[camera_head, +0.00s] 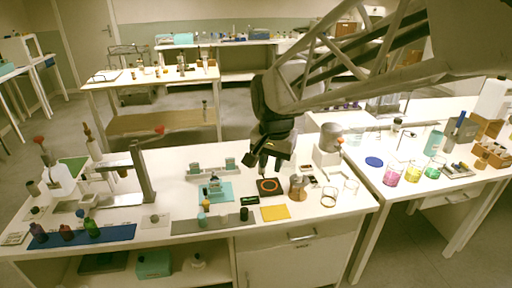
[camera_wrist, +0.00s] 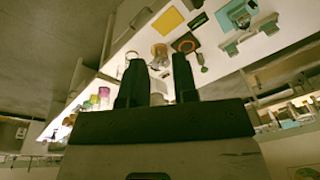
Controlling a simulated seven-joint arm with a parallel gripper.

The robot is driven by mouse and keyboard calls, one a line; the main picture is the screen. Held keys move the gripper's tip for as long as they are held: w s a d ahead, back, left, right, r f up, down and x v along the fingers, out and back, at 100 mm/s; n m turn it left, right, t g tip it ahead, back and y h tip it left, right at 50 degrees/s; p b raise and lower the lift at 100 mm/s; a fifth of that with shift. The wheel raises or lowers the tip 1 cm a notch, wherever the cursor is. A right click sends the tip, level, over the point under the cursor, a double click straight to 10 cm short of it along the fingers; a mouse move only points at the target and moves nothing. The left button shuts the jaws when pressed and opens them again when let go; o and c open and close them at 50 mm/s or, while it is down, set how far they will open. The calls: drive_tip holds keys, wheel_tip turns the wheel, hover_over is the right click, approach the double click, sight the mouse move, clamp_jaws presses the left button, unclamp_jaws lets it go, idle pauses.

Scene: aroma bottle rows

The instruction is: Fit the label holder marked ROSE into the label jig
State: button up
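My gripper (camera_head: 264,167) hangs above the bench, behind the black square with an orange ring. In the wrist view its two dark fingers (camera_wrist: 158,82) stand apart with nothing clearly held between them. No ROSE lettering is readable, so I cannot tell which piece is the ROSE label holder. A small dark green plate (camera_head: 250,200) lies near the front; it also shows in the wrist view (camera_wrist: 198,20). A grey device on a teal mat (camera_head: 227,196) stands left of the gripper. A low grey rack with green end blocks (camera_head: 230,163) is behind it. I cannot tell which is the label jig.
The black square (camera_head: 270,187), a yellow square (camera_head: 275,212) and an amber jar (camera_head: 297,188) lie close by. A blue strip (camera_head: 110,236) holds several small bottles at front left. A tall stand (camera_head: 143,175) rises at left. Coloured beakers (camera_head: 391,176) stand on the right table.

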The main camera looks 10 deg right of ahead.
drive_tip(key=s+d+n, duration=0.2)
drive_tip(key=s+n, duration=0.1)
drive_tip(key=s, duration=0.6)
drive_tip(key=s+d+f+n, duration=0.1)
drive_tip(key=s+n, duration=0.2)
drive_tip(key=s, duration=0.7)
drive_tip(key=shift+s+d+f+t, duration=0.15)
drive_tip(key=shift+d+f+t, duration=0.15)
drive_tip(key=shift+d+t, duration=0.1)
